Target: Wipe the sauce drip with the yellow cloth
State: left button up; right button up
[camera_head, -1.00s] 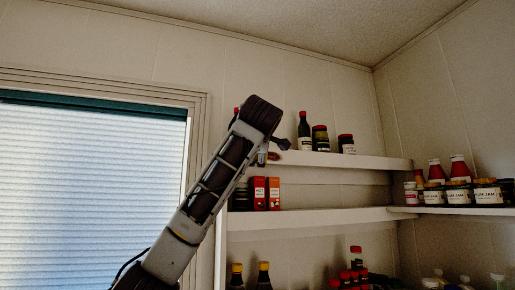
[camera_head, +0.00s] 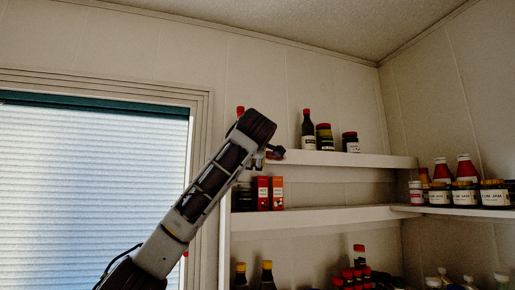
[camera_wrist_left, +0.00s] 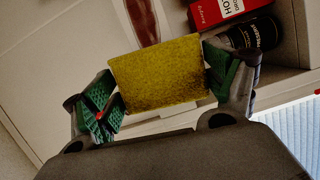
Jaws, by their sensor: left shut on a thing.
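The yellow cloth (camera_wrist_left: 158,75) is a flat, roughly square piece in the left wrist view. My left gripper (camera_head: 266,157) is shut on it, with a green-padded finger at each side. The sauce drip (camera_wrist_left: 144,20) is a dark red-brown streak on a pale surface, just beyond the cloth's upper edge. The cloth may hide its lower end, and I cannot tell whether they touch. In the head view my left gripper is at the left part of the upper shelf's front edge, and the cloth cannot be made out. My right gripper is not in view.
The upper shelf (camera_head: 350,159) holds bottles and jars (camera_head: 323,137). Red boxes (camera_head: 270,193) stand on the shelf below, close under my gripper. A red box (camera_wrist_left: 214,8) and a dark jar (camera_wrist_left: 252,34) are near my finger. Jam jars (camera_head: 465,195) stand at right.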

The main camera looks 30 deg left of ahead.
aim_at(271, 155)
pick_arm(q)
jog(key=shift+w+a, duration=0.3)
jog(key=shift+a, duration=0.05)
jog(key=shift+w+a, duration=0.6)
jog(key=shift+a, duration=0.1)
dwell(1.4)
jog(key=shift+d, duration=0.1)
jog(key=shift+w+d+p, duration=0.65)
jog(key=shift+w+d, duration=0.45)
jog(key=shift+w, duration=0.2)
jog(key=shift+w+d+p, duration=0.6)
jog(key=shift+w+d, duration=0.4)
jog(key=shift+w, duration=0.3)
